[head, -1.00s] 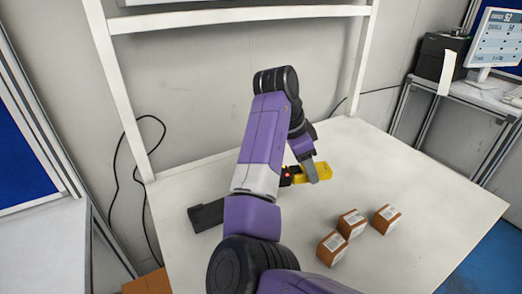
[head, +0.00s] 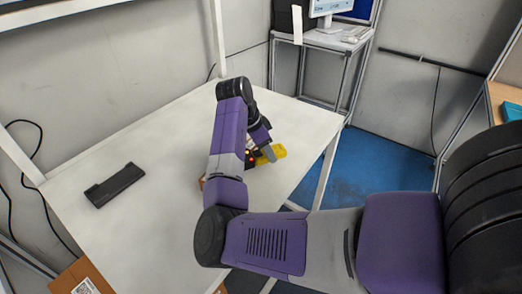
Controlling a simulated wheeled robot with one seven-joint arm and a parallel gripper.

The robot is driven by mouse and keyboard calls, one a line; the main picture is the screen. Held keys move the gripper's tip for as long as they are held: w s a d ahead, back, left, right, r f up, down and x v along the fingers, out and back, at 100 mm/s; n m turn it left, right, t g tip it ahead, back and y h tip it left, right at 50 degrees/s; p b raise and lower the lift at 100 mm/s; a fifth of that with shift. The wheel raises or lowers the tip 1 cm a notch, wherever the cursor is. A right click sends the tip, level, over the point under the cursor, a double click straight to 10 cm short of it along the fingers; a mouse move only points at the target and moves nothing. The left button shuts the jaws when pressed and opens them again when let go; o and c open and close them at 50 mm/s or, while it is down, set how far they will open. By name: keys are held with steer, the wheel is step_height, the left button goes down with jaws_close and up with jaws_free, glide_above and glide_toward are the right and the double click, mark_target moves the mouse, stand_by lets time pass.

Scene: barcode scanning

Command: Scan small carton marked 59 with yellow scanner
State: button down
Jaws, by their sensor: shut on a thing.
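My gripper (head: 267,151) is shut on the yellow scanner (head: 279,152), near the right edge of the white table. The scanner's yellow end sticks out to the right of the fingers, and a red spot shows on its dark part to the left. A sliver of a brown carton (head: 202,183) shows at the left side of my forearm. The other small cartons are hidden behind my arm. No number can be read, so I cannot tell which carton is marked 59.
A black holder (head: 114,186) lies on the left part of the white table (head: 150,135). A brown box with a label (head: 82,280) is at the bottom left. A side table with a monitor (head: 330,6) stands at the back. The table's left half is mostly clear.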

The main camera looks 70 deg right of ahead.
steer(key=shift+w+f, duration=0.1)
steer(key=shift+f, duration=0.2)
step_height(320, 180, down, 6)
steer(key=b, duration=0.5)
steer(key=shift+f, duration=0.15)
step_height(320, 180, up, 12)
steer(key=p, duration=0.5)
